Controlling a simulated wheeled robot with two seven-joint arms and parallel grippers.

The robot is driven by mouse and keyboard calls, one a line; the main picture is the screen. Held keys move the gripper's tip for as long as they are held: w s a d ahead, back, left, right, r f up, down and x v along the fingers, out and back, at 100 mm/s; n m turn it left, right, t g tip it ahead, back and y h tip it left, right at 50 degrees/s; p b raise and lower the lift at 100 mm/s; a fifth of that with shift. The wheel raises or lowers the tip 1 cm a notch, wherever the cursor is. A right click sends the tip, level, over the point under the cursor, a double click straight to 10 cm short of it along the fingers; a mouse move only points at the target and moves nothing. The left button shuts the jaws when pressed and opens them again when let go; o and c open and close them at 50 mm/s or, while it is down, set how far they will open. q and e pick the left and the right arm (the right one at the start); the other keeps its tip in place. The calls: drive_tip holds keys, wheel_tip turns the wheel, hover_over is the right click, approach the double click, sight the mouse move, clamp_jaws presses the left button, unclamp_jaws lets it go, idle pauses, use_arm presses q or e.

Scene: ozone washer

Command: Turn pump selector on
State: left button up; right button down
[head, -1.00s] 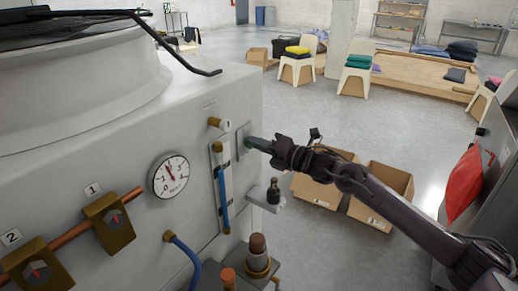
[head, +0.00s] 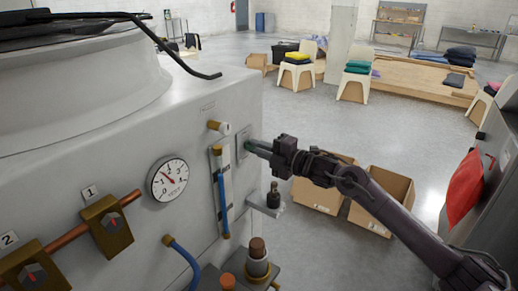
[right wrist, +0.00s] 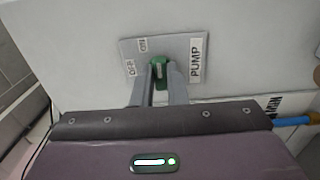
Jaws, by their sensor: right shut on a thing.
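The pump selector is a green knob (right wrist: 158,72) on a pale plate (right wrist: 183,48) with the labels OFF, ON and PUMP. In the head view the plate (head: 242,142) is on the right part of the washer's grey front panel. My right gripper (head: 251,146) reaches it from the right, and its fingers (right wrist: 158,82) are shut on the knob, one on each side. The knob carries a white mark, but I cannot tell which label it points to. My left gripper is not in view.
A round gauge (head: 168,180), a blue tube in a holder (head: 222,190) and numbered brass valves (head: 106,226) are on the panel. A small black-topped fitting (head: 273,195) stands below my gripper. Open cardboard boxes (head: 383,198) lie on the floor behind my arm.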

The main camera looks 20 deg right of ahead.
idle(0.3)
drive_tip(key=c, duration=1.4)
unclamp_jaws()
drive_tip(key=shift+d, duration=0.1)
drive_tip(key=shift+c, duration=0.2)
drive_tip(key=b+v, duration=0.2)
drive_tip(key=v, duration=0.5)
drive_tip(key=shift+s+d+b, duration=0.25)
drive_tip(key=shift+s+b, duration=0.1)
